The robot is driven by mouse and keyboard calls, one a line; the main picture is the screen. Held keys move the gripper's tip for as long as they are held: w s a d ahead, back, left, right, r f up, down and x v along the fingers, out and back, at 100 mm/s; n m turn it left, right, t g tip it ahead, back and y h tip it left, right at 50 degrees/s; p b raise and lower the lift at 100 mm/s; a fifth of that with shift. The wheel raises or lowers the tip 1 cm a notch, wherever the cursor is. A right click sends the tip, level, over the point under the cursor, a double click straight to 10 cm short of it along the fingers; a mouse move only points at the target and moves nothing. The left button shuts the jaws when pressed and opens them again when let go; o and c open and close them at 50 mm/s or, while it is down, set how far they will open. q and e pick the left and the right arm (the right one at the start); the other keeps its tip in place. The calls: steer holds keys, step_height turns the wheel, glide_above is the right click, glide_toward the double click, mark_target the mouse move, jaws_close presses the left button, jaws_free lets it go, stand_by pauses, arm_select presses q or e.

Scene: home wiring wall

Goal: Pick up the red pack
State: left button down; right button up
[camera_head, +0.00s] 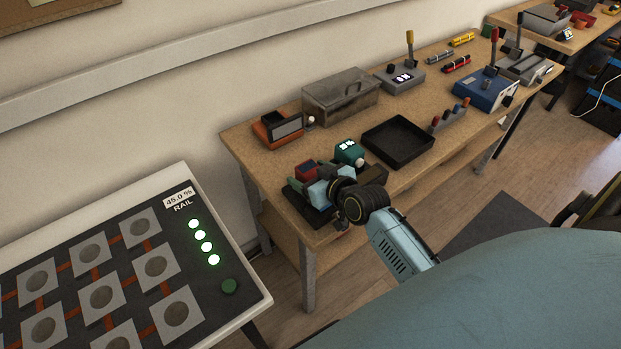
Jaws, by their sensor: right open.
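A small dark red pack (306,170) sits near the front left corner of the wooden bench, on or just above a dark tray-like base (292,192). My right gripper (309,183) reaches over the bench from the lower right and is right at the pack. It is open, but its fingers are small and partly hidden by my wrist, so I cannot tell if they touch the pack. A green block with a lit display (348,152) stands just behind my wrist. My left gripper is not in view.
A black tray (398,142), a grey lidded box (341,97), an orange-and-black device (278,129) and a blue device (486,91) stand on the bench (243,143). A panel with round pads and green lights (204,241) stands at lower left.

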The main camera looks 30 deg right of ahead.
steer(key=shift+r, duration=0.1)
steer(key=c, duration=1.3)
